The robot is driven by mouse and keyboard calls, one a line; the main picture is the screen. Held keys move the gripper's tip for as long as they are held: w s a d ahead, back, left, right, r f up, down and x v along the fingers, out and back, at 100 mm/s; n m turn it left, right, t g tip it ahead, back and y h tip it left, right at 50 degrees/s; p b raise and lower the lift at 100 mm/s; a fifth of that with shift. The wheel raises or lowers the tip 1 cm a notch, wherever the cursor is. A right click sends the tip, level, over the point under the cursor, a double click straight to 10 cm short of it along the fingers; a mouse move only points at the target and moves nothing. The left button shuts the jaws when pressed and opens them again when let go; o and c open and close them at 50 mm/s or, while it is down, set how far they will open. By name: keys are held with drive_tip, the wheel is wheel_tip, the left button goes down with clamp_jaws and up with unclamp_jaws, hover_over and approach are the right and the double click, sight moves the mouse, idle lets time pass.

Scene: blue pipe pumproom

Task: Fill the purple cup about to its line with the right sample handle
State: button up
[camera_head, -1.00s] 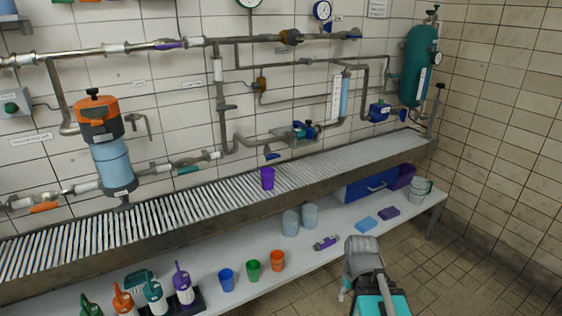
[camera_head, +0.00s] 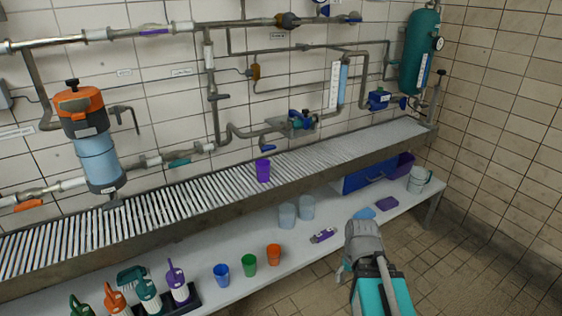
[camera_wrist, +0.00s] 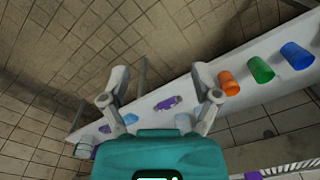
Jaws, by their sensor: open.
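The purple cup (camera_head: 263,170) stands upright on the slatted drain rack (camera_head: 180,208), below the pipes. Its line and contents are too small to tell. A blue handle (camera_head: 268,148) sits on a short outlet just above and behind the cup. Another dark blue-purple handle (camera_head: 403,103) is farther right, beside a blue pipe device. I cannot tell by label which is the right sample handle. My gripper (camera_head: 362,235) is at lower right in front of the lower shelf, well away from the cup. In the wrist view my gripper (camera_wrist: 161,75) is open and empty, fingers apart.
The lower shelf (camera_head: 330,260) holds blue (camera_head: 221,275), green (camera_head: 249,265) and orange (camera_head: 274,254) cups, two pale cups, a purple item (camera_head: 323,235), several spray bottles at left and a blue crate (camera_head: 370,178). The tiled floor at right is clear.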

drive_tip(key=shift+o, duration=0.4)
drive_tip(key=w+a+r+t+y, duration=0.1)
drive_tip(key=w+a+t+y, duration=0.1)
drive_tip(key=w+a, duration=0.5)
drive_tip(key=shift+w+a+r+t+y, duration=0.2)
drive_tip(key=shift+w+r+t+y, duration=0.1)
drive_tip(key=shift+w+y, duration=0.55)
drive_tip(key=m+t+y, duration=0.6)
drive_tip(key=m+t, duration=0.5)
drive_tip(key=t, duration=0.1)
approach(269, 147)
drive_tip(key=shift+s+f, duration=0.2)
drive_tip(key=shift+f, duration=0.2)
drive_tip(key=shift+w+a, duration=0.1)
drive_tip(key=shift+w, duration=0.05)
drive_tip(key=shift+x, duration=4.8)
drive_tip(key=shift+r, duration=0.1)
clamp_jaws()
